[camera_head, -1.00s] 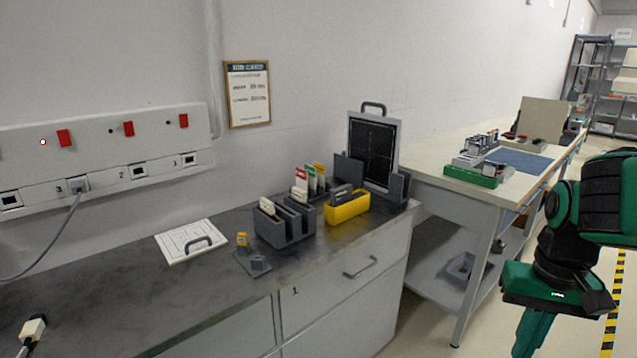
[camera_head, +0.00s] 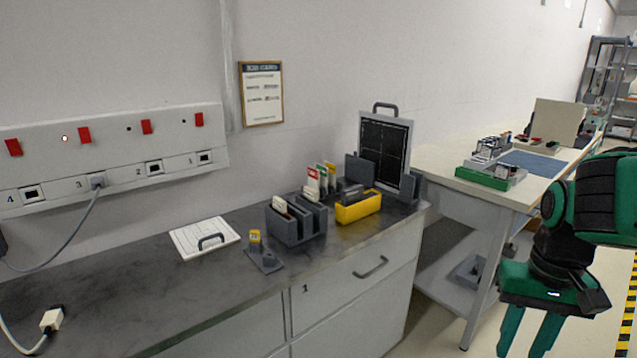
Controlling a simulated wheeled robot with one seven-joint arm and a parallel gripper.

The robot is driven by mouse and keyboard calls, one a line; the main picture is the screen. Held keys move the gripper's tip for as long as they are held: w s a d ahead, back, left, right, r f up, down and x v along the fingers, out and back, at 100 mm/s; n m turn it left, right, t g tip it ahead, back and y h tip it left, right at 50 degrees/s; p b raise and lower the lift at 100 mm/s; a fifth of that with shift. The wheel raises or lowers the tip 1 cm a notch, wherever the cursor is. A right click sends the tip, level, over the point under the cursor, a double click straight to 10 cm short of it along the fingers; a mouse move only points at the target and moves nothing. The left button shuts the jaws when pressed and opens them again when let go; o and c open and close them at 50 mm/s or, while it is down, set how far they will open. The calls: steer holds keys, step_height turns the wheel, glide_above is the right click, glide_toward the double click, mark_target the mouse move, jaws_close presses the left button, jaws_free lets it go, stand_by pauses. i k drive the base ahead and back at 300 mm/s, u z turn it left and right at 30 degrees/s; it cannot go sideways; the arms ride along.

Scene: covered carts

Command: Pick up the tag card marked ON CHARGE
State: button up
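Several upright tag cards with coloured tops stand in the grey holder area on the dark worktop: a red-topped card (camera_head: 313,175), a green-topped card (camera_head: 322,172) and a yellow-topped card (camera_head: 331,168). Their lettering is too small to read, so I cannot tell which says ON CHARGE. A small yellow piece (camera_head: 255,237) stands on a grey block in front. My gripper (camera_head: 528,332) hangs at the lower right, well away from the cards. Its two green fingers are apart with nothing visible between them; the tips run off the frame.
A grey slotted rack (camera_head: 290,229) and a yellow bin (camera_head: 358,208) stand by the cards. A white handled board (camera_head: 190,240) lies to the left. A loose plug (camera_head: 51,320) lies at front left. A second bench (camera_head: 440,163) stands to the right.

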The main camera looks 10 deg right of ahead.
mark_target(332, 171)
steer(key=u, duration=2.75)
steer(key=k, duration=1.4)
steer(key=z, duration=1.7)
steer(key=i, duration=0.85)
steer(key=z, duration=0.1)
